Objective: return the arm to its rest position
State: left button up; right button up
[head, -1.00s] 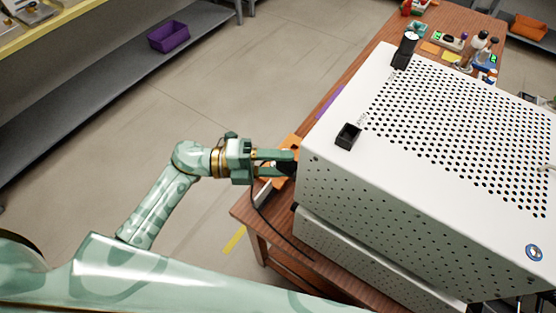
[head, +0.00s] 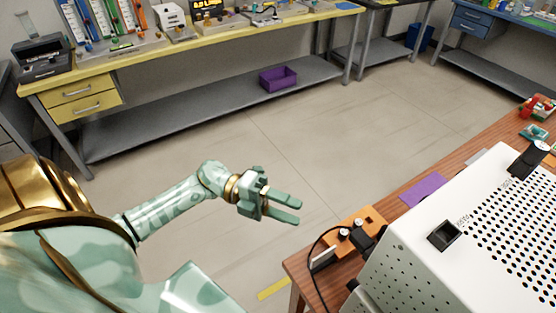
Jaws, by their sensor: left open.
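My left arm (head: 170,208) comes in from the left, pale green with gold joints, bent at the elbow. My left gripper (head: 298,212) is open and empty, with its two fingers apart and pointing right. It is over open floor, to the left of the wooden table (head: 312,268) and clear of it. My right gripper is not in view.
A large white perforated box (head: 420,268) stands on the table. An orange device (head: 368,218) with black parts and a cable sits at its left side, near a purple mat (head: 424,188). A yellow bench (head: 190,50) stands behind; the floor between is clear.

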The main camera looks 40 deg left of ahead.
pick_arm(q)
jog(key=shift+v, duration=1.2)
